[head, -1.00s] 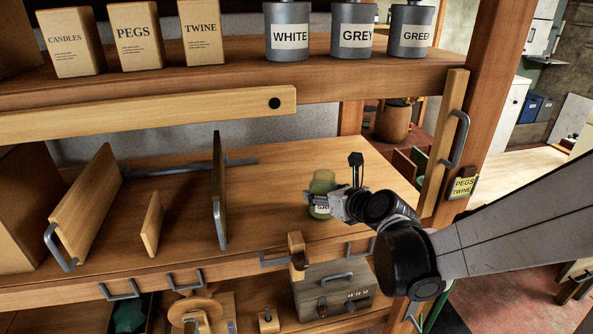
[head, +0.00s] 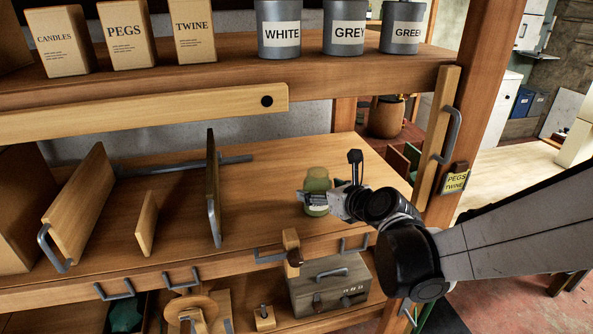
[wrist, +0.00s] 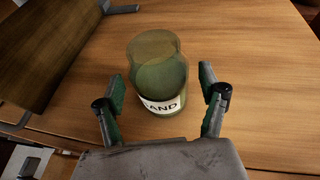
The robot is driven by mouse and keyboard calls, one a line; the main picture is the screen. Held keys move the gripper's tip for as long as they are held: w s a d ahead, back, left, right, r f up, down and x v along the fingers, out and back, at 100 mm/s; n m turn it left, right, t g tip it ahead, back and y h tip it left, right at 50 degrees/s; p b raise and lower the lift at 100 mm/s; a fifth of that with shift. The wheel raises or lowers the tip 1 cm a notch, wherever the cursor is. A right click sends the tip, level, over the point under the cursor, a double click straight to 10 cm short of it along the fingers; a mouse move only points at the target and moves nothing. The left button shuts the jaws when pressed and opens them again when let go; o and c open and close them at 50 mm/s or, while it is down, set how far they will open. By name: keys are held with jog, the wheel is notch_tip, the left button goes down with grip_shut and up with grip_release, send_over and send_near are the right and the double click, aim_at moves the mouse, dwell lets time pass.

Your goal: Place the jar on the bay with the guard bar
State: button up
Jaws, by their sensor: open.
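The jar (head: 317,182) is green with a lid and a white label. It stands upright on the middle shelf, right of the dividers. In the wrist view the jar (wrist: 159,75) stands just ahead of the fingertips, and its label shows "AND". My gripper (head: 318,198) is open at the jar's near side and hides part of it. In the wrist view my gripper (wrist: 162,90) has one finger on each side of the jar's near part, with gaps. A pale wooden bar (head: 150,112) with a dark hole spans the front above the left bays; I cannot tell whether it is the guard bar.
Upright dividers (head: 212,190) split the shelf's left part; a shorter board (head: 147,222) stands between them. Boxes (head: 128,38) and grey canisters (head: 279,28) fill the upper shelf. A post (head: 460,110) stands at right. Bare shelf lies around the jar.

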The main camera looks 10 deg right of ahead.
jog(key=s+r+n+g+h+p, duration=0.1)
jog(key=s+n+g+h, duration=0.1)
jog(key=s+n, duration=0.9)
jog(key=s+r+n+g+h, duration=0.1)
jog(key=s+n+g, duration=0.3)
jog(key=s+n, duration=0.7)
jog(key=r+n, duration=0.1)
jog(key=n, duration=0.9)
jog(key=shift+s+d+r+n+h+p, duration=0.15)
jog(key=shift+d+r+n+h+p, duration=0.1)
jog(key=shift+d+n+h+p, duration=0.15)
